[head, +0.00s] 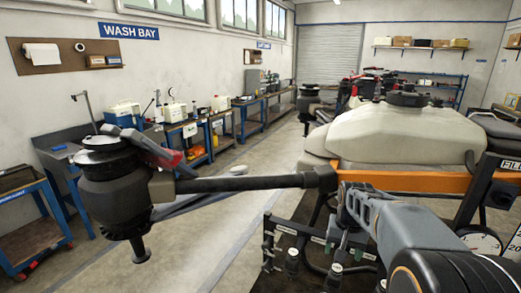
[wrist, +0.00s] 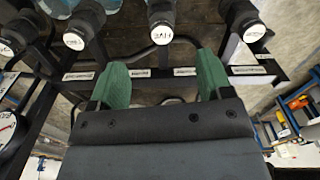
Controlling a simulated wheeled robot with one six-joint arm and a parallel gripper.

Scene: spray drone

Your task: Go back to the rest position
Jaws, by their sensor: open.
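My gripper (wrist: 162,78) shows in the wrist view with its two green fingers spread apart and nothing between them. It faces a dark frame with a row of black fittings with white labelled ends (wrist: 161,32), which appear apart from the fingers. In the head view my grey arm reaches in from the lower right, toward the drone's underside. My gripper is hard to make out there. The spray drone has a large white tank (head: 405,135), an orange beam (head: 405,181) and a dark boom (head: 250,183) ending in a black motor (head: 112,190).
Several small valves (head: 292,256) hang on a rack below the boom, close to my arm. A round gauge (head: 482,241) stands at the right. A blue cart (head: 35,225) and workbenches (head: 225,125) line the left wall. The floor (head: 185,255) between is clear.

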